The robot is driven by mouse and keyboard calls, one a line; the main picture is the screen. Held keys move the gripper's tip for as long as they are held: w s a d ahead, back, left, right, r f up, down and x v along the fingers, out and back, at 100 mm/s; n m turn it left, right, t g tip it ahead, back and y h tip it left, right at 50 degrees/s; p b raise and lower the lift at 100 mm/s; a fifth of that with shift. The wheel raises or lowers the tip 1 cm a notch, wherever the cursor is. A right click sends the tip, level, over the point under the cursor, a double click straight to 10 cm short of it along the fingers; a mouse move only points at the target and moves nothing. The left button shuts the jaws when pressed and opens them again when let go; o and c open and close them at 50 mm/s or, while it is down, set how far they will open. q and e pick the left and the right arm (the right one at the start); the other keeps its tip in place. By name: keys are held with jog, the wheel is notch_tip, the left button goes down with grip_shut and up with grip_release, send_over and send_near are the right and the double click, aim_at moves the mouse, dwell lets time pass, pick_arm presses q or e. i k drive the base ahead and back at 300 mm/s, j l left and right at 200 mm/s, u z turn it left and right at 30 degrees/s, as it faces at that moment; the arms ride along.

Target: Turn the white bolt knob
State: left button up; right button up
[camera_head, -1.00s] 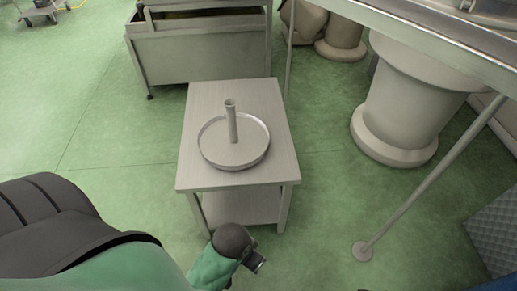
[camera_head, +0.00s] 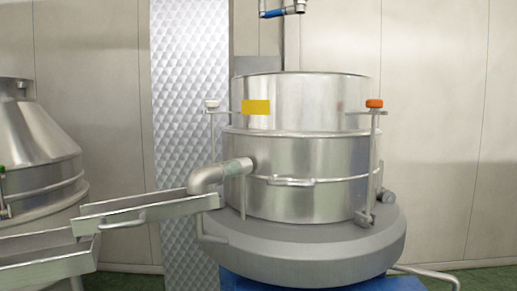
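A white knob (camera_head: 211,104) tops a thin upright bolt on the left side of a large steel drum (camera_head: 300,150). An orange knob (camera_head: 375,103) tops a similar bolt on the drum's right side. A yellow plate (camera_head: 256,107) is on the drum's upper wall, just right of the white knob. Neither of my grippers is in view, and nothing touches the white knob in this view.
A steel pipe (camera_head: 217,176) leaves the drum's left side above a sloping metal chute (camera_head: 150,210). The drum stands on a wide grey base (camera_head: 310,255). Another steel vessel (camera_head: 36,140) stands at the left. A bent tube (camera_head: 430,273) sticks out low at the right.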

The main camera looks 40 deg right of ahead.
aim_at(211, 104)
jog(key=z, duration=1.05)
